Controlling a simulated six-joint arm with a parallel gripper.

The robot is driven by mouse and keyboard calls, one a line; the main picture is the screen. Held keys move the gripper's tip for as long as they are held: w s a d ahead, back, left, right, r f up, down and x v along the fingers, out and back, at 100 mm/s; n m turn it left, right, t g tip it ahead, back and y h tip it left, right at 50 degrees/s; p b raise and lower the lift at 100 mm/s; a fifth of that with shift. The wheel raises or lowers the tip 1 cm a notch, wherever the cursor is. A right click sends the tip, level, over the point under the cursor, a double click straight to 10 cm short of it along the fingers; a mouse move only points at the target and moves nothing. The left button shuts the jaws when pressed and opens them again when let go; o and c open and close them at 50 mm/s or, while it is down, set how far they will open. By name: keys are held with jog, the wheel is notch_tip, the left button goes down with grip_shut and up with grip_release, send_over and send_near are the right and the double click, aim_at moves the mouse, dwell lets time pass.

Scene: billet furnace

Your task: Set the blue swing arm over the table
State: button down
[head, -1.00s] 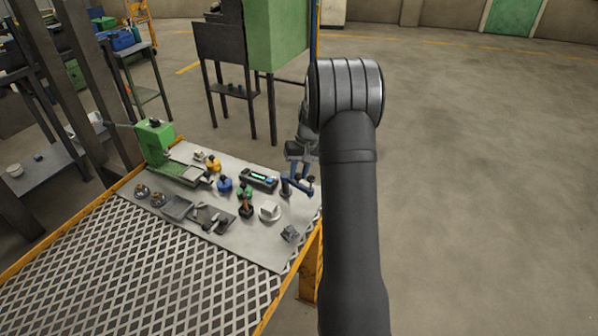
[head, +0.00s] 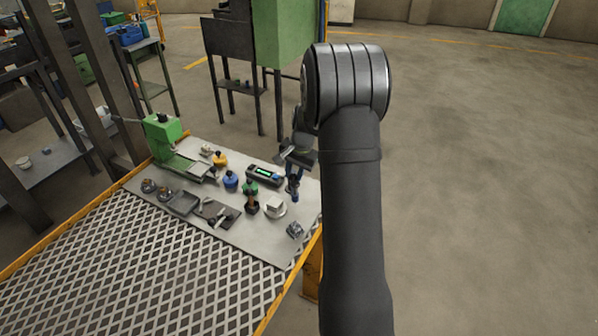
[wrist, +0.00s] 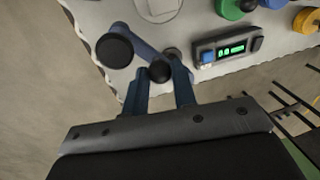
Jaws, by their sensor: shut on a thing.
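The blue swing arm (head: 294,186) stands at the right end of the grey bench top (head: 262,238), beside the digital readout unit. In the wrist view the swing arm (wrist: 146,48) runs left from near its post to a round dark end (wrist: 113,50), which appears above the top near its edge. My gripper (wrist: 160,82) has its blue fingers on either side of a dark round knob (wrist: 160,72) on the swing arm and is shut on it. In the head view my gripper (head: 297,158) is partly hidden by my arm.
The readout unit (head: 264,174) is close left of the swing arm. A white block on a round dish (head: 275,206), a small dark metal piece (head: 295,230) and colored knobbed weights lie nearby. A green machine (head: 162,135) stands at the far left. Open floor lies right.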

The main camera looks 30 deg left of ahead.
jog(key=shift+s+a+m+t, duration=0.2)
jog(key=shift+a+m, duration=0.35)
jog(key=shift+m, duration=0.6)
jog(key=shift+s+a+m+t, duration=0.2)
jog(key=shift+a+m, duration=0.4)
jog(key=shift+m, duration=0.6)
jog(key=shift+s+a+m+t, duration=0.2)
jog(key=shift+a+m, duration=0.35)
jog(key=shift+m, duration=0.6)
jog(key=shift+r, duration=0.1)
jog(key=c, duration=1.2)
grip_release()
jog(key=v, duration=1.7)
jog(key=shift+s+a+r, duration=0.1)
jog(key=shift+a+r, duration=0.1)
jog(key=shift+a, duration=0.05)
